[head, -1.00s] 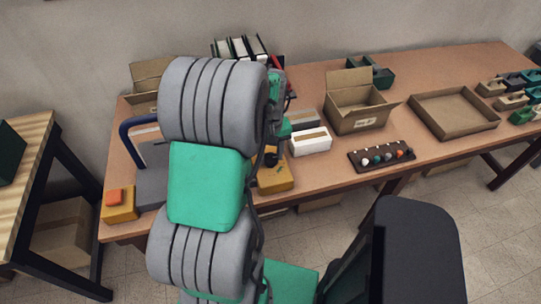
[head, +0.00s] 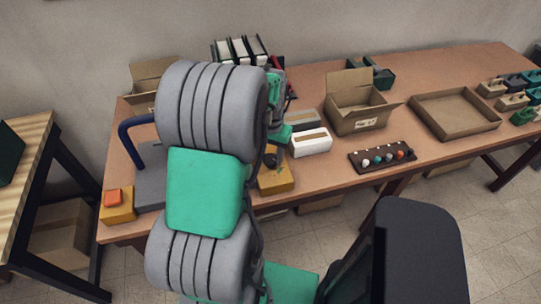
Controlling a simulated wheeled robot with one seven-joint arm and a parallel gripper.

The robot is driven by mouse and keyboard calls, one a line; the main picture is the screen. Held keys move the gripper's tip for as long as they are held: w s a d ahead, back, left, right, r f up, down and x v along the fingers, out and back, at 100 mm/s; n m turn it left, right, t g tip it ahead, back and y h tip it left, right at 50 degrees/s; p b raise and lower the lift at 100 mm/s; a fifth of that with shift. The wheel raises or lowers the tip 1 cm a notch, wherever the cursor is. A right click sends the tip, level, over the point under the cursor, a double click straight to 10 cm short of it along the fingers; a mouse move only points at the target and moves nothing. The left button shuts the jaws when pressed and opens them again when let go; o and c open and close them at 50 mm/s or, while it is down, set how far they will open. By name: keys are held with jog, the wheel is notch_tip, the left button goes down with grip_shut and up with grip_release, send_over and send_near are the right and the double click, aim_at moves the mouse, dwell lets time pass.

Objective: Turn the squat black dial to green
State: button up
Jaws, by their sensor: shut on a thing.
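A yellow box (head: 277,181) stands at the front edge of the table, just right of my arm. The squat black dial (head: 270,160) sits on top of it, small and partly hidden by my gripper and arm. My gripper (head: 276,157) reaches down over the box from the green wrist and is shut on the dial. The fingertips are small and hard to make out. The dial's pointer and any green mark cannot be made out.
A white box (head: 310,143) and an open cardboard box (head: 357,116) stand to the right. A dark rack with several coloured balls (head: 382,158) lies at the front edge. A yellow box with an orange-red top (head: 117,207) is at the left. A blue handle (head: 126,127) rises behind my arm.

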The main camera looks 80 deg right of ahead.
aim_at(271, 158)
jog(key=shift+d+r, duration=0.1)
dwell(0.3)
jog(key=o, duration=1.4)
notch_tip(271, 158, up, 8)
jog(key=shift+s+f+b, duration=0.1)
jog(key=shift+b, duration=0.35)
